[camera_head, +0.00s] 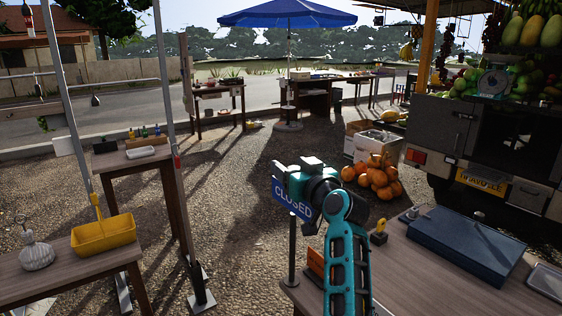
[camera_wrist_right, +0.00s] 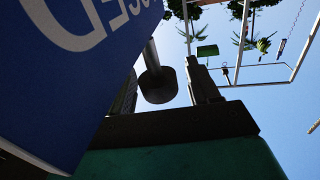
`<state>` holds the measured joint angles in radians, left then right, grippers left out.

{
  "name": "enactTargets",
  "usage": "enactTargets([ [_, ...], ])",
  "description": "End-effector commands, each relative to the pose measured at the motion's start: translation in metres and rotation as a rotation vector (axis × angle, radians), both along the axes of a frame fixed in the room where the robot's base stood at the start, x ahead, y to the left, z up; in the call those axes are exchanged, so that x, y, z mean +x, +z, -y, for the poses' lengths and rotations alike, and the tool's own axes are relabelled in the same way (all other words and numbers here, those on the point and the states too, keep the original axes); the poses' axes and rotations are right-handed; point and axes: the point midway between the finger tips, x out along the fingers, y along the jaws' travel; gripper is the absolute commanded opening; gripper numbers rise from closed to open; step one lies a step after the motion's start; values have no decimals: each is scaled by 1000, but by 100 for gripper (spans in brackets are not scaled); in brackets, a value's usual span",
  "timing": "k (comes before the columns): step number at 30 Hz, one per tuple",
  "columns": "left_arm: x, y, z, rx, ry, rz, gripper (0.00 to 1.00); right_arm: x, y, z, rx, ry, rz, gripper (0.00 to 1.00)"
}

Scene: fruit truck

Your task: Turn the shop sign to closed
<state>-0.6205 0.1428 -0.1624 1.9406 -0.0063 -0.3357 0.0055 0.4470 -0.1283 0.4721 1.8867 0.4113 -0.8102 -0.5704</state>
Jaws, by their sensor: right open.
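A blue shop sign (camera_head: 293,198) with white letters reading CLOSED faces the head camera. It stands on a thin grey post (camera_head: 291,252) near the table's left end. My right gripper (camera_head: 287,174) is at the sign's upper edge and hides part of it; its fingertips are hard to make out there. In the right wrist view the sign (camera_wrist_right: 75,50) fills the upper left, its letters upside down. The open right gripper (camera_wrist_right: 165,90) is beside it, with a dark round-ended rod (camera_wrist_right: 157,82) showing between the fingers. Contact cannot be told. My left gripper is out of view.
Below my right arm is a wooden table (camera_head: 420,292) with a blue flat case (camera_head: 465,245). Pumpkins (camera_head: 376,177) lie on the gravel behind. A truck (camera_head: 480,140) stands at right. A yellow bin (camera_head: 104,236) is on the left table. Open gravel lies left of the sign.

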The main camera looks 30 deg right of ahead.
Motion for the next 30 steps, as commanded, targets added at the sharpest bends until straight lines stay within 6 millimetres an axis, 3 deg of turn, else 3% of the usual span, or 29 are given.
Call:
enactTargets([
  [14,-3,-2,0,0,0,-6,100,-2,0,1,1,0,0,61],
  [30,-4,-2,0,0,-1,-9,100,-2,0,1,1,0,0,9],
])
